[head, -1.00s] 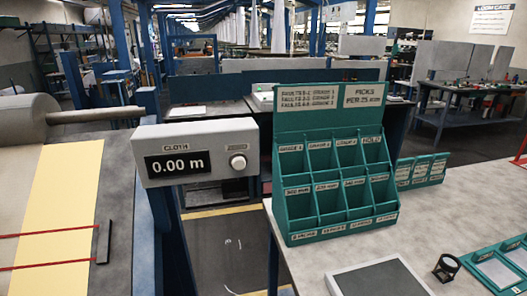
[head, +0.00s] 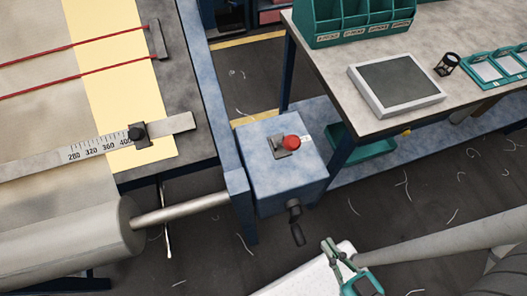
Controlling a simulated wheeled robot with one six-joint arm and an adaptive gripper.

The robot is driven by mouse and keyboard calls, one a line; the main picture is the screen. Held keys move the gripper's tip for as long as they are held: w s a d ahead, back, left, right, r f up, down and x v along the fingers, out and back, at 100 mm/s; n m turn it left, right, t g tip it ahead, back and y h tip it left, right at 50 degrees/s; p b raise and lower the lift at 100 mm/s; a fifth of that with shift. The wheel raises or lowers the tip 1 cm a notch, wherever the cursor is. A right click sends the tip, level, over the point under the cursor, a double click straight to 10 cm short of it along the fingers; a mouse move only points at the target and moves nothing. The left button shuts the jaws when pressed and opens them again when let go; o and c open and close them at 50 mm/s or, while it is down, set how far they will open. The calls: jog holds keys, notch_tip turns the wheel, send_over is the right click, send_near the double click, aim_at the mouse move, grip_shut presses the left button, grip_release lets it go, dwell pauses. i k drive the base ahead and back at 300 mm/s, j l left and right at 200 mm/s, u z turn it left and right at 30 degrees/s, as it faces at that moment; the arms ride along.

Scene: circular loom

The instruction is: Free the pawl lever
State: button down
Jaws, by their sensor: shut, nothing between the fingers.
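A blue box (head: 262,181) stands at the end of the loom frame in the middle of the head view. On its top is a small grey plate with a red knob (head: 291,143). A black handle (head: 296,224) hangs from its front side. Neither part is labelled clearly as the pawl lever, so I cannot tell which one it is. My gripper (head: 329,245) is shut and empty at the bottom of the view, just below and to the right of the black handle, seemingly apart from it.
A cloth roller (head: 75,248) with a metal shaft (head: 182,211) lies left of the box. A ruler with a black slider (head: 137,132) crosses the cloth above. A workbench (head: 330,62) with a grey pad (head: 397,85) stands at right. Thread scraps litter the dark floor.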

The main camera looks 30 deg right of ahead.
aim_at(291, 143)
jog(key=k+j+u, duration=0.25)
jog(key=k+j, duration=0.55)
